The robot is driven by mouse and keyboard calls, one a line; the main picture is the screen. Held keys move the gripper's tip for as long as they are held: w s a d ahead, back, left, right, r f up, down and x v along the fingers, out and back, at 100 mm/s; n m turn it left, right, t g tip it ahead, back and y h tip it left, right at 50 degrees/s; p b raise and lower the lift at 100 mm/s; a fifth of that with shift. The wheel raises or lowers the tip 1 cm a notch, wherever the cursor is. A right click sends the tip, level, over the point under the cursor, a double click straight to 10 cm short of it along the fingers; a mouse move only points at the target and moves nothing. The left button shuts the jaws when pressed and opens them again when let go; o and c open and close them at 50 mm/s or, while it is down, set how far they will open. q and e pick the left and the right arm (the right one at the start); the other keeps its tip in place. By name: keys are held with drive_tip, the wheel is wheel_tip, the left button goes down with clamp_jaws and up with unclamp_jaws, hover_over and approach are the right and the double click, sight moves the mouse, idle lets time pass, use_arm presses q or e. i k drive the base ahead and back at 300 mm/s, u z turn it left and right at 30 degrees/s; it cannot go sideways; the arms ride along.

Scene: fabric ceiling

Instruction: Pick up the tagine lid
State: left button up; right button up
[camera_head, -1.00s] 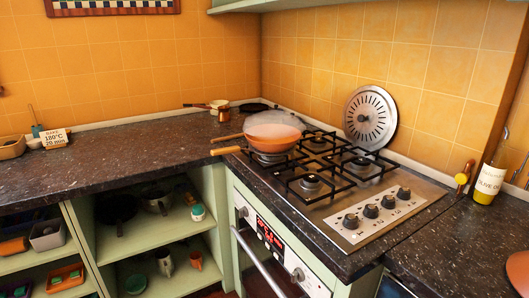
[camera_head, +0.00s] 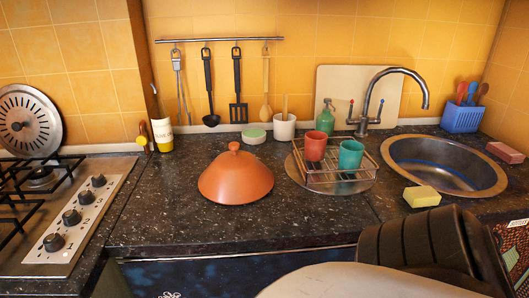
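The tagine lid (camera_head: 236,178) is an orange-brown clay cone with a round knob on top. It sits upright on the dark speckled counter, between the stove and the dish rack. Its underside and whatever may be beneath it are hidden. Neither of my grippers shows in the head view.
The gas stove (camera_head: 60,230) is at the left. A wire dish rack (camera_head: 338,172) with a red and a green cup stands right of the lid. Farther right are the sink (camera_head: 445,165) and a yellow sponge (camera_head: 421,196). A dark chair back (camera_head: 425,250) and a pale round surface (camera_head: 370,281) fill the front right.

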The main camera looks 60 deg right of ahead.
sight(236, 176)
drive_tip(key=z, duration=1.85)
drive_tip(key=k, duration=1.3)
drive_tip(key=z, duration=0.5)
drive_tip(key=i, duration=1.2)
drive_tip(key=u, duration=0.5)
